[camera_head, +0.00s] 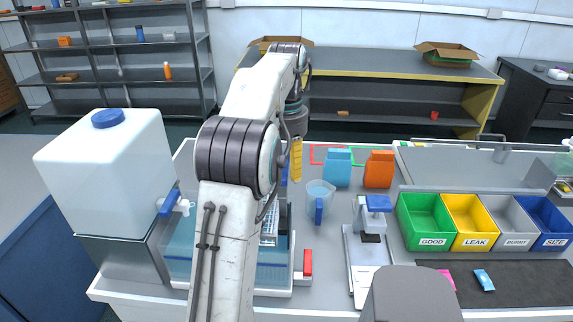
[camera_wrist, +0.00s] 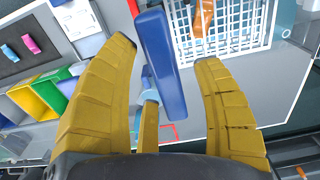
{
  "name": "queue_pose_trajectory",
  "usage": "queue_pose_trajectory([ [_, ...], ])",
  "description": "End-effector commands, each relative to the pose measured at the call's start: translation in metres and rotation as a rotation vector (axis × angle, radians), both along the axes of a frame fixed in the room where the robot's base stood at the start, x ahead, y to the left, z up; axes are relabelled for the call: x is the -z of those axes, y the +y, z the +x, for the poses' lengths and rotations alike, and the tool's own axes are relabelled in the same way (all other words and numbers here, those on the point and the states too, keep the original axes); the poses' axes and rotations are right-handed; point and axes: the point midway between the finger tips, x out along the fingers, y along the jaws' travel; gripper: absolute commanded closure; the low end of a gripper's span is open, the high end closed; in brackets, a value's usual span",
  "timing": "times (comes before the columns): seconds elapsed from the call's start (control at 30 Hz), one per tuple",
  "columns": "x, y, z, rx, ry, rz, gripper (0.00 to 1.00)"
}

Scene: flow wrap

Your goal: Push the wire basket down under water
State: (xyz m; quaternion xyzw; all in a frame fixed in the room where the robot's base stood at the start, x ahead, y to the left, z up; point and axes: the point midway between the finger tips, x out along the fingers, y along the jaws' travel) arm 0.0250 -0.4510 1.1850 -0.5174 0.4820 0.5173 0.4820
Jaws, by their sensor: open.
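The white wire basket (camera_head: 268,232) is in the clear water tank (camera_head: 178,262), mostly hidden behind my arm in the head view. In the wrist view its white grid (camera_wrist: 238,28) lies beyond the fingertips, with an orange item (camera_wrist: 203,18) at it. A blue bar (camera_wrist: 157,52), which looks like a handle, stands between my open yellow fingers, with gaps on both sides. My gripper (camera_head: 296,160) points down above the tank's far side. Whether the basket is under water cannot be told.
A white jug (camera_head: 100,160) with a blue cap stands left of the tank. To the right are a measuring cup (camera_head: 320,190), a blue pouch (camera_head: 337,168), an orange pouch (camera_head: 379,170), a small press-like stand (camera_head: 372,235) and labelled bins (camera_head: 425,240).

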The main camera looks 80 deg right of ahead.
Motion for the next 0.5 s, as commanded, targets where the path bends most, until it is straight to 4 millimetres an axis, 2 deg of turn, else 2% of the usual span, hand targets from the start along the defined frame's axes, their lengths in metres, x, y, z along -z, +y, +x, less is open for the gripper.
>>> queue_pose_trajectory([
  [0.07, -0.0001, 0.0, 0.0, 0.0, 0.0, 0.0, 0.41],
  [0.5, -0.0001, 0.0, 0.0, 0.0, 0.0, 0.0, 0.81],
])
